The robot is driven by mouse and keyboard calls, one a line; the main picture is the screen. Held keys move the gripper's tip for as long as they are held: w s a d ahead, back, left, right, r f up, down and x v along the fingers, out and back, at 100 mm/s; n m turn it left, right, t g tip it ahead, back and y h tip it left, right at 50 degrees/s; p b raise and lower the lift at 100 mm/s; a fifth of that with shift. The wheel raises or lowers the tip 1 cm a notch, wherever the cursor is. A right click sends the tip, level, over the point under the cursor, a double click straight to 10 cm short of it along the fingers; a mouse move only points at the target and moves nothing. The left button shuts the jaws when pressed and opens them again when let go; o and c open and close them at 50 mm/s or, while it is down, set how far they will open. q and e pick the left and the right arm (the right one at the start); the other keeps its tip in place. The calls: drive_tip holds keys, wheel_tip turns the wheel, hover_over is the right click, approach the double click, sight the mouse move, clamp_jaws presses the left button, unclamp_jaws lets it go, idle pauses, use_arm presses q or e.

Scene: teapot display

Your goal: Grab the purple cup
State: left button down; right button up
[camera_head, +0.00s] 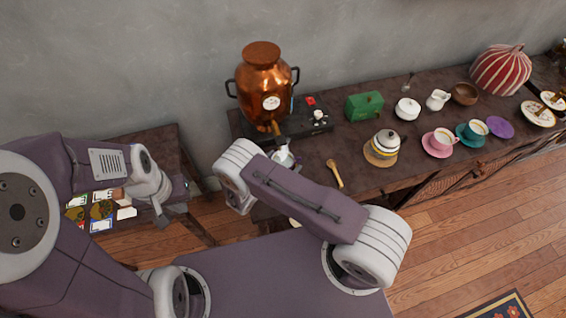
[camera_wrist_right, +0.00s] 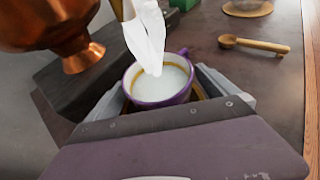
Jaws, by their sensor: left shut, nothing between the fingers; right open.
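The purple cup (camera_wrist_right: 160,103), purple outside and white inside with a gold-brown band inside the rim, stands upright in the right wrist view. My right gripper (camera_wrist_right: 162,82) is open, with one finger on each side of the cup; I cannot tell whether they touch it. A white, translucent shape (camera_wrist_right: 146,38) hangs below the copper urn's tap and overlaps the cup's opening. In the head view my right arm hides most of the cup's area. My left gripper (camera_head: 162,213) is shut and empty, near the small side table at the left.
The copper urn (camera_head: 265,85) stands close behind the cup on a dark tray. A wooden spoon (camera_head: 335,173) and a teapot on a round mat (camera_head: 370,155) lie to the right. Pink (camera_head: 432,150) and teal (camera_head: 464,138) saucers with cups and a purple saucer (camera_head: 500,127) are farther right.

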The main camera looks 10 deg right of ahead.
drive_tip(key=c, duration=1.9)
use_arm(q)
drive_tip(key=shift+r, duration=0.1)
